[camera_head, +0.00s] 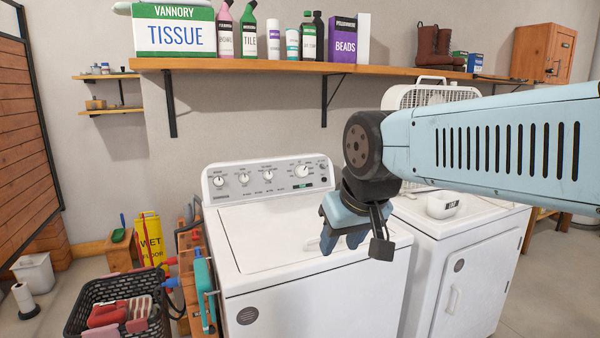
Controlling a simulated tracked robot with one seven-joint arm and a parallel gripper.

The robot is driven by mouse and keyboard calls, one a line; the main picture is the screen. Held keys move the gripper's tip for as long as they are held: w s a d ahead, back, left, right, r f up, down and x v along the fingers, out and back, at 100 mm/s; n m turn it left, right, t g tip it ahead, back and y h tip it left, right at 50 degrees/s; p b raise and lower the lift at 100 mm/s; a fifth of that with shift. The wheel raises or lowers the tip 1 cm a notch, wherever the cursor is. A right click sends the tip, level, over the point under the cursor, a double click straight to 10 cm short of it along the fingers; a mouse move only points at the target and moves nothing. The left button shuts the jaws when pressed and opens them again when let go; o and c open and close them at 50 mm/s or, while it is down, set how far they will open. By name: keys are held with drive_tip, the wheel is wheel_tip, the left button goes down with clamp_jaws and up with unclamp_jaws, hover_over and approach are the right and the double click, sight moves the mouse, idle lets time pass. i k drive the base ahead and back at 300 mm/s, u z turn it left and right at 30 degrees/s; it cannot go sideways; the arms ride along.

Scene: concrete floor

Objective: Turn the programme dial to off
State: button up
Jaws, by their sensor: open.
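A white top-loading washer (290,235) stands in the middle, with a grey control panel (235,192) along its back. The largest dial (301,171), at the panel's right, looks like the programme dial; its pointer and markings are too small to read. Three smaller dials, including the leftmost small dial (218,182), sit to its left. My gripper (342,241) is open and empty, pointing down in front of and to the right of the panel, over the washer's lid. It is apart from the dials, and none of the panel's dials is hidden by it.
A dryer (470,260) stands right of the washer, with a small white object (442,205) on top. A wooden shelf (250,65) with bottles and boxes hangs above. A black basket (112,285) and a yellow wet-floor sign (150,240) stand at the left.

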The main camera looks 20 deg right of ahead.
sight(301, 171)
drive_tip(key=i, duration=0.85)
drive_tip(key=u, duration=0.05)
